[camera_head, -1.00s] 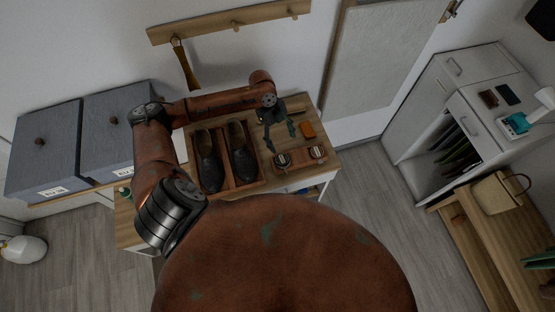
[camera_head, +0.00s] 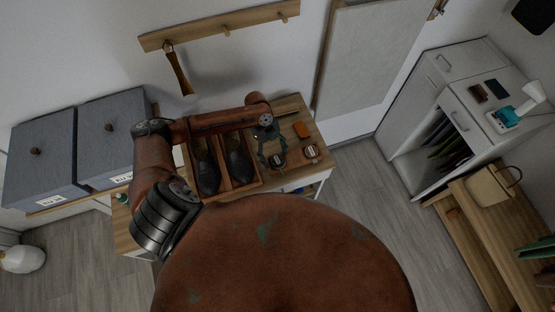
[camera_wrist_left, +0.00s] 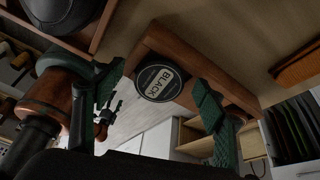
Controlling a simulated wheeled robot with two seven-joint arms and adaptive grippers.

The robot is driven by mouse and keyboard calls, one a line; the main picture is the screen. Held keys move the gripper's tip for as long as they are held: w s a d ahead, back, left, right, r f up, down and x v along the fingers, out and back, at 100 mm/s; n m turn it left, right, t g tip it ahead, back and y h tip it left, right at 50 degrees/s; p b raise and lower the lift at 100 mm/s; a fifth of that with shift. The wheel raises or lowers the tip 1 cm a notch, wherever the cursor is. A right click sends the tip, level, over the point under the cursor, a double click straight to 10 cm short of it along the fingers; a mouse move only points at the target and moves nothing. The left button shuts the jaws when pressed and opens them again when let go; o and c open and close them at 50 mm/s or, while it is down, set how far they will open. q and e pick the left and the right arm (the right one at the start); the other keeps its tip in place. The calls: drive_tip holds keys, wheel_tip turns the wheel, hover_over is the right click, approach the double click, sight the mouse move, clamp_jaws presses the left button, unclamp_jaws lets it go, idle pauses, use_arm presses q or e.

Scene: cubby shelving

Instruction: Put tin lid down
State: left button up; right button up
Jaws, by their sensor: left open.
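Two round tins with dark labels stand near the front right of the wooden bench: a left tin (camera_head: 278,161) and a right tin (camera_head: 311,152). I cannot tell in the head view whether either lid is loose. My left gripper (camera_head: 271,156) is open just behind the left tin, its green fingertips close to it. In the left wrist view a round lid marked BLACK (camera_wrist_left: 158,82) shows between the spread fingers of the gripper (camera_wrist_left: 155,115), apart from both. It lies against a brown wooden piece (camera_wrist_left: 190,62). My right gripper is out of view.
A wooden tray with dark shoes (camera_head: 239,166) sits left of the tins. An orange-brown brush or block (camera_head: 302,130) lies behind the right tin. Grey boxes (camera_head: 45,160) stand at the left, a white cabinet (camera_head: 425,120) at the right. Some bench top behind the brush is bare.

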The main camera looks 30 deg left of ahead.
use_arm(q)
drive_tip(key=shift+c, duration=0.7)
drive_tip(key=c, duration=0.7)
drive_tip(key=shift+r, duration=0.1)
